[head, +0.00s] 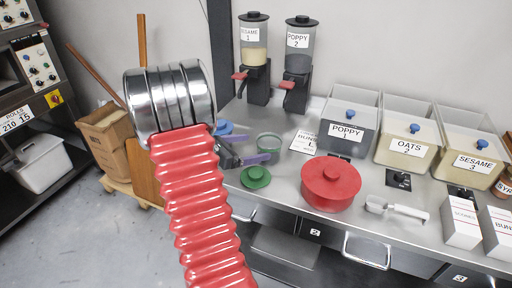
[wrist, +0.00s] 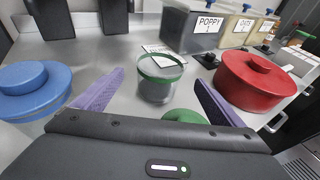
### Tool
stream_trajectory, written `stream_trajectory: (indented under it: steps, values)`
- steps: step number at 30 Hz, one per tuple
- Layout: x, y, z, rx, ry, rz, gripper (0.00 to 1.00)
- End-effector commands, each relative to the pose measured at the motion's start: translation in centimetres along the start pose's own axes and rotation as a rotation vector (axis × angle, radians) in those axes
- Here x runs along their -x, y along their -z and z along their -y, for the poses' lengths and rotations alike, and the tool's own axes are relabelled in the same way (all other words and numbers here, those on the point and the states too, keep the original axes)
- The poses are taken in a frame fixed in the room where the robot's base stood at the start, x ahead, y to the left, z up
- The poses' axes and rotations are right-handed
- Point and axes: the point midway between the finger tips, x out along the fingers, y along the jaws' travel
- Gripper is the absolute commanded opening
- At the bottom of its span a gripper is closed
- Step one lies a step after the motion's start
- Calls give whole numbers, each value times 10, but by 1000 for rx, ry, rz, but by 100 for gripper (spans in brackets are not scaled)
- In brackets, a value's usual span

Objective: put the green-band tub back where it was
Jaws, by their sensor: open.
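The green-band tub (head: 268,146) is a small clear tub with a green band at its rim, upright on the steel counter. In the wrist view the tub (wrist: 155,88) is centred just beyond my fingertips. My gripper (head: 256,147) has two purple fingers, spread open and empty. In the wrist view my gripper (wrist: 159,78) shows one finger to each side of the tub's line, with no visible contact. A green lid (head: 255,177) lies apart on the counter, nearer the front; the wrist view shows it partly hidden behind my gripper (wrist: 185,116).
A red lidded pot (head: 330,185) stands right of the tub, and a blue lidded pot (wrist: 36,88) stands left. A printed card (head: 304,142) lies behind. Bins labelled poppy (head: 346,133), oats (head: 407,148) and sesame (head: 468,161) line the back right. Two dispensers (head: 254,58) stand behind.

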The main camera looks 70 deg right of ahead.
Motion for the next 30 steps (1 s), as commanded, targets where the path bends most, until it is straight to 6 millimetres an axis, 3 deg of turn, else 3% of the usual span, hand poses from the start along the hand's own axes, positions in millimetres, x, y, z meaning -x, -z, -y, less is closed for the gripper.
stream_trajectory:
  steps: [24, 30]
  values:
    - [0, 0, 0, -2, -1, -1, 92]
    - [22, -4, 1, -61, -7, -34, 92]
